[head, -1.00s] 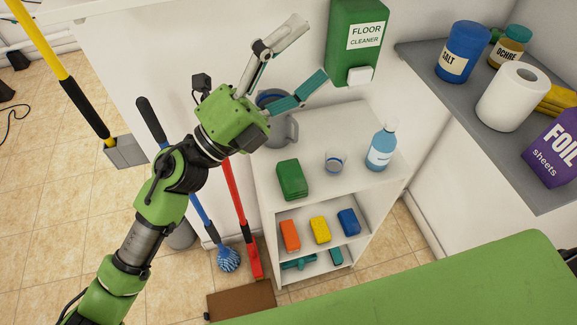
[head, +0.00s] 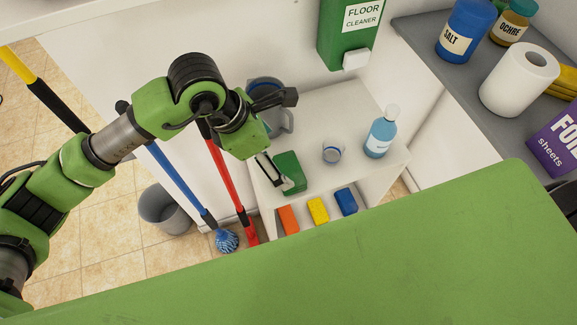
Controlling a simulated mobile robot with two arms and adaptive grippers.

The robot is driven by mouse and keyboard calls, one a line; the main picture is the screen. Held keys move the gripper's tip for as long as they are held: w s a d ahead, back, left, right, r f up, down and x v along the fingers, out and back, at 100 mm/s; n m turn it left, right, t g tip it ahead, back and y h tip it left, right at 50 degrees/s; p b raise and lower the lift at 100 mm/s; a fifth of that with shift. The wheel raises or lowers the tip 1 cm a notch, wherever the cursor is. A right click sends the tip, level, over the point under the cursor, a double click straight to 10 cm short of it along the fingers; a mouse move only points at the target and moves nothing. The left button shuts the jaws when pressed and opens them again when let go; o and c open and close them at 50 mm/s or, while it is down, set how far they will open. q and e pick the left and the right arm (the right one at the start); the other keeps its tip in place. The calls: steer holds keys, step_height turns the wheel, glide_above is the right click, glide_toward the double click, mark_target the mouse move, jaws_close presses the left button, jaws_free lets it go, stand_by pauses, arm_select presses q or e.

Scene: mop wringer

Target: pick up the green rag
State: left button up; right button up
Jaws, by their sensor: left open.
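The green rag (head: 289,172) is a folded dark green cloth lying on the left part of the white shelf unit's top. My left gripper (head: 277,179) points down at the rag with its jaws open. One pale finger shows along the rag's left side, close to it; I cannot tell whether it touches. The other finger is not clearly seen. My right gripper is not in view.
On the white shelf top (head: 345,115) stand a cup (head: 332,153), a blue bottle (head: 380,135) and a grey jug (head: 283,117) behind my gripper. A green floor cleaner dispenser (head: 345,35) hangs above. Orange, yellow and blue sponges sit on the shelf below.

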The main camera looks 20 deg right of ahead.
mark_target(289, 168)
arm_select(q)
steer(key=shift+x, duration=1.15)
steer(key=shift+d+f, duration=0.1)
steer(key=shift+f, duration=0.15)
steer(key=shift+d+f+p, duration=0.15)
steer(key=shift+f+p, duration=0.05)
steer(key=shift+p, duration=0.25)
steer(key=x, duration=0.1)
steer(key=p+x, duration=0.2)
steer(key=shift+s+d+f, duration=0.1)
steer(key=shift+s+f, duration=0.15)
steer(key=shift+f, duration=0.05)
steer(key=shift+w+d+f, duration=0.1)
steer(key=shift+d+f, duration=0.1)
steer(key=shift+f, duration=0.35)
steer(key=c, duration=1.1)
